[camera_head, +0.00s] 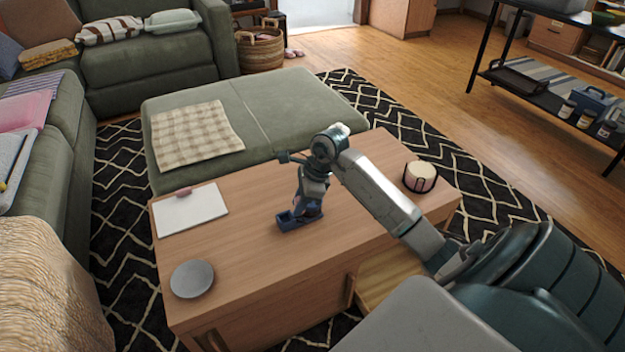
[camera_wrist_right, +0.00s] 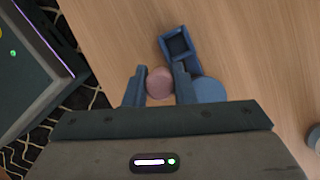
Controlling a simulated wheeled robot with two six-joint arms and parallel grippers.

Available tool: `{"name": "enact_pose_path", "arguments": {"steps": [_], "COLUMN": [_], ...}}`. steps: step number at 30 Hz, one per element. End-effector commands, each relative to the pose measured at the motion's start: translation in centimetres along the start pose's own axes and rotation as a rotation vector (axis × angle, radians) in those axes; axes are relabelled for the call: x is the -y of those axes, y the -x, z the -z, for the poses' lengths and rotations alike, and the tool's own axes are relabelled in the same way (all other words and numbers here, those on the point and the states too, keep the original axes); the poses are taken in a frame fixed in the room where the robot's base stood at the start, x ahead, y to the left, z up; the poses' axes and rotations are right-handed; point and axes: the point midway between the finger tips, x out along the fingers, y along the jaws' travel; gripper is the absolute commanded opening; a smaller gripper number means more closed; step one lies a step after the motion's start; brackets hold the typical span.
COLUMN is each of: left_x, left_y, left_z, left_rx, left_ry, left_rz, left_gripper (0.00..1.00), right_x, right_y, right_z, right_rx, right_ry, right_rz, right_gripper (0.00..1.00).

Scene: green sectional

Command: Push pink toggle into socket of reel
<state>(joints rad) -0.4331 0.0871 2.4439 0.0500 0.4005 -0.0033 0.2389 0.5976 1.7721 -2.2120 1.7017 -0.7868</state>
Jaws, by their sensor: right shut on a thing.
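The blue reel (camera_head: 288,222) lies on the wooden coffee table (camera_head: 245,240), below my right gripper (camera_head: 308,205). In the right wrist view, its square open socket (camera_wrist_right: 177,45) is just past the fingertips, and its round blue disc (camera_wrist_right: 209,90) is at the right, partly hidden by a finger. The pink toggle (camera_wrist_right: 160,83) shows as a round pink end between the fingers of my right gripper (camera_wrist_right: 158,80), which is shut on it. The toggle is beside the socket in that view, not in it. How high it is above the table is unclear. My left gripper is not in view.
A white clipboard (camera_head: 191,212) and a grey plate (camera_head: 192,279) lie on the table's left part. A candle in a dark holder (camera_head: 420,177) stands at its right end. A green ottoman (camera_head: 300,105) borders the far edge. The wood around the reel is clear.

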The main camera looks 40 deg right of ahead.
Motion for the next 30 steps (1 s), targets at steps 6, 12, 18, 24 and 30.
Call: {"name": "enact_pose_path", "arguments": {"steps": [6,12,18,24,30], "left_x": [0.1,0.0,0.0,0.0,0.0], "left_y": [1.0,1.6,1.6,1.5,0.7], "left_z": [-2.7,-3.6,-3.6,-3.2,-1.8], "left_rx": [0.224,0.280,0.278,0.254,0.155], "left_ry": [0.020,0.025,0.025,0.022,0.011], "left_rz": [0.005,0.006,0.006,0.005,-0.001], "left_gripper": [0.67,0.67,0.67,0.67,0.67], "right_x": [2.3,2.7,2.6,2.6,2.6], "right_y": [0.7,0.5,0.5,0.4,0.2], "right_z": [-3.9,-4.6,-4.6,-4.5,-4.5], "right_rx": [0.004,0.002,0.001,0.001,0.001], "right_ry": [0.069,0.093,0.092,0.092,0.093], "right_rz": [-0.037,-0.047,-0.047,-0.046,-0.047], "right_gripper": [0.00,0.00,0.00,0.00,0.00]}}
